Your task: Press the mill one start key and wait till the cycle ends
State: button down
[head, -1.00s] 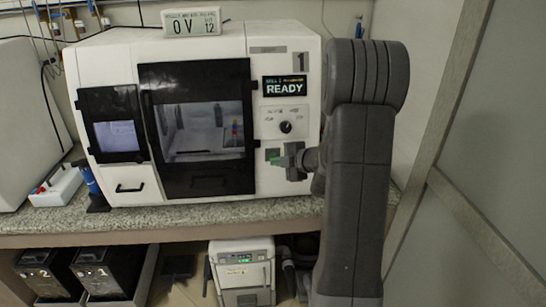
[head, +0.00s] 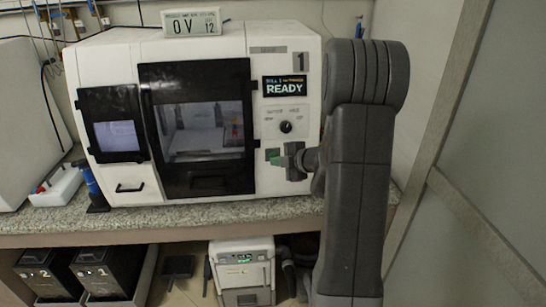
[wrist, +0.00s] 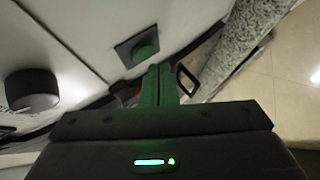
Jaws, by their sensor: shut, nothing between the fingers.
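Mill one (head: 285,180) is the white machine marked 1 on the counter, and its small screen (head: 285,86) reads READY. Its dark front door (head: 197,128) is shut, with a window into the chamber. The green start key (head: 272,155) is on the right part of the front, below the black knob (head: 286,127). In the wrist view the green key (wrist: 143,50) sits in a dark square plate. My gripper (head: 277,160) is shut and empty, its fingertips close to the key. In the wrist view the fingertips (wrist: 160,68) are just below the key; I cannot tell whether they touch it.
Black bins (head: 102,272) and a white unit (head: 242,262) stand under the counter. A grey panel (head: 490,130) is on the right.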

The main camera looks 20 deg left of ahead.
dwell(0.5)
jog(key=shift+w+a, duration=0.2)
jog(key=shift+w, duration=0.15)
